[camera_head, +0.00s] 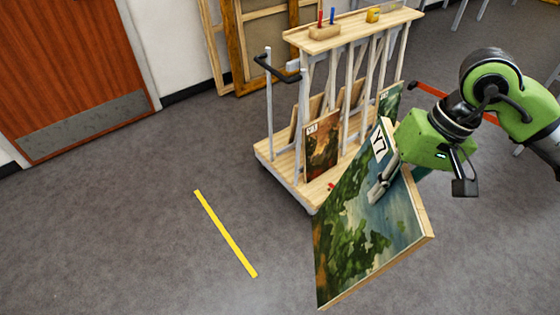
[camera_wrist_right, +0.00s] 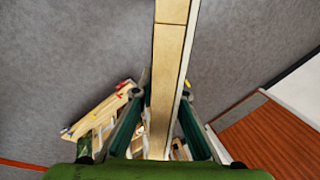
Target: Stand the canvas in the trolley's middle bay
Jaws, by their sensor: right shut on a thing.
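The canvas (camera_head: 350,225) is a green landscape with a blue-grey sky, a wooden edge and a white "Y7" label. My right gripper (camera_head: 382,180) is shut on it near its upper edge and holds it tilted, in front of the trolley. In the right wrist view the canvas edge (camera_wrist_right: 170,45) runs between the two fingers. The trolley (camera_head: 270,152) is pale wood with grey uprights dividing its bays. The held canvas hides part of its near right side, and the middle bay is only partly visible. My left gripper is not in view.
A dark red painting (camera_head: 322,150) stands in the trolley's near left part; a green one (camera_head: 390,100) stands at its right. A tool block (camera_head: 324,32) and yellow roll (camera_head: 373,15) sit on top. Frames (camera_head: 262,45) lean at the wall. Floor left of the trolley is clear, with a yellow strip (camera_head: 224,233).

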